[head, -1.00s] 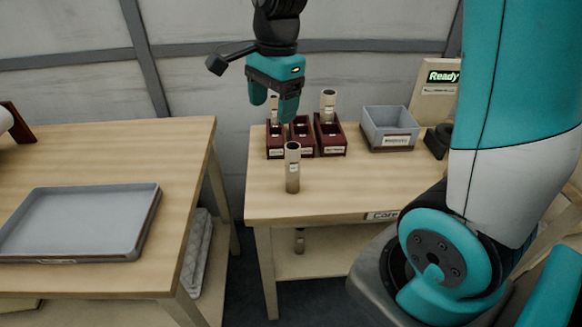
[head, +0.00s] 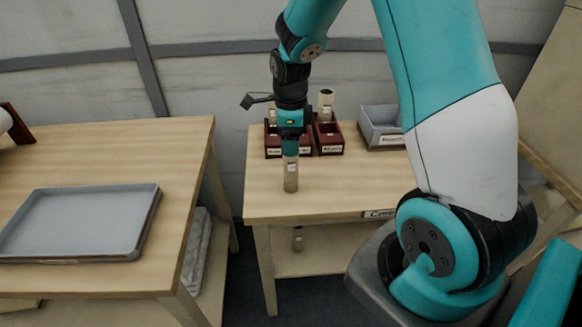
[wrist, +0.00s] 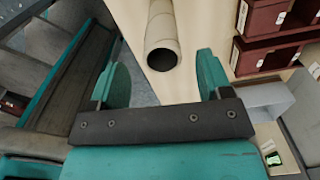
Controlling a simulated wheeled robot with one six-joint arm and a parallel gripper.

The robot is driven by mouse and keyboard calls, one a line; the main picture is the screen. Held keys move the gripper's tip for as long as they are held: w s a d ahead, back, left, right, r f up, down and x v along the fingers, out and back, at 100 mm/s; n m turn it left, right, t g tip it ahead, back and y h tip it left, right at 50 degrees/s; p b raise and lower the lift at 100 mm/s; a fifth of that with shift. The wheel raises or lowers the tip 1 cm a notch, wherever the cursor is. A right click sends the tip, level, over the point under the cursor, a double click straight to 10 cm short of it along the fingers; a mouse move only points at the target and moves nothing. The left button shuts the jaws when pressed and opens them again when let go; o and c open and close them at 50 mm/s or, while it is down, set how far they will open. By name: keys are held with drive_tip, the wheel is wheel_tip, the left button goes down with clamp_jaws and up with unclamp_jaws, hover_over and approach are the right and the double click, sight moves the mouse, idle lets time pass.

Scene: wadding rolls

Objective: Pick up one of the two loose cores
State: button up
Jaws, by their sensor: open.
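Another short core (head: 298,240) is on the table's lower shelf.
Dark red boxes (head: 329,144) stand behind the core, with upright cores (head: 326,103) in them. A grey bin (head: 383,128) is to their right. A grey tray (head: 80,222) lies on the left-hand table (head: 185,165). The table top around the core is clear.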

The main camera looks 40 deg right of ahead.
sight(291, 169)
drive_tip(key=shift+w+d+f+p, duration=0.1)
drive_tip(key=shift+f+p, duration=0.45)
drive_tip(key=shift+f, duration=2.25)
drive_tip(key=c, duration=1)
